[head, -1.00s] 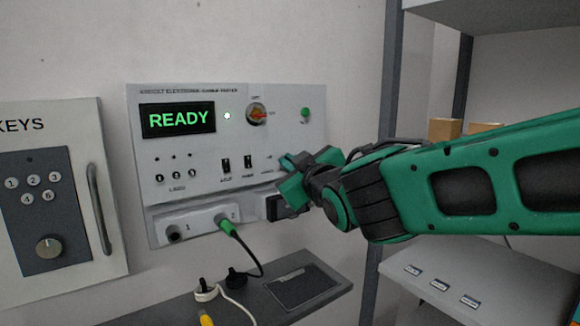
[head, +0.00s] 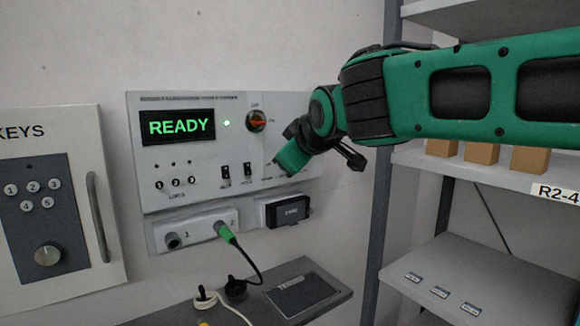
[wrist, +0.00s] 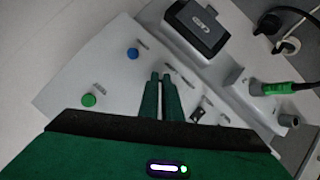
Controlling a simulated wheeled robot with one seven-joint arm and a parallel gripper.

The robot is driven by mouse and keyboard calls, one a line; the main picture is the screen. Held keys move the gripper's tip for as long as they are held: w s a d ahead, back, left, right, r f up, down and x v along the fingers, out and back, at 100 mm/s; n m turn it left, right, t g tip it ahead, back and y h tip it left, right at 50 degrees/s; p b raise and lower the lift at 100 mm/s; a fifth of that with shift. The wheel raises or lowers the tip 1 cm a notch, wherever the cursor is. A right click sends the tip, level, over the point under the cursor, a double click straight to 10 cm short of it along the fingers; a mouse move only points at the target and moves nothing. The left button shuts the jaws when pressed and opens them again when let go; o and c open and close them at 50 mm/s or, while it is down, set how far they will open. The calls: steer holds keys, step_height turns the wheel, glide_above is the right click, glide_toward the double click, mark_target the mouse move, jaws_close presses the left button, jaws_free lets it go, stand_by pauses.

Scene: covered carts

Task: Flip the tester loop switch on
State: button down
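The grey tester panel (head: 205,150) hangs on the wall with a screen (head: 178,126) reading READY. Two small black switches, the left one (head: 225,171) and the right one (head: 247,169), sit below mid-panel; their labels are too blurred to read, so I cannot tell which is the loop switch or how either stands. A black switch (wrist: 197,114) shows right of my fingers in the wrist view. My gripper (head: 284,165) is right of the switches, close before the panel; contact cannot be told. In the wrist view its fingers (wrist: 161,80) are together with nothing visible between them.
Below are a black-lidded box (head: 288,211), two sockets and a green plug (head: 225,232) with its cable. A blue button (wrist: 133,53) and a green button (wrist: 88,100) lie left of my fingers. A key cabinet (head: 85,115) stands left; shelves (head: 450,270) stand right.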

steer(key=shift+r, duration=0.25)
steer(key=c, duration=2)
jaws_free()
steer(key=shift+w, duration=0.1)
steer(key=shift+f, duration=0.1)
steer(key=v, duration=1)
steer(key=shift+d+r, duration=0.1)
steer(key=shift+r, duration=0.1)
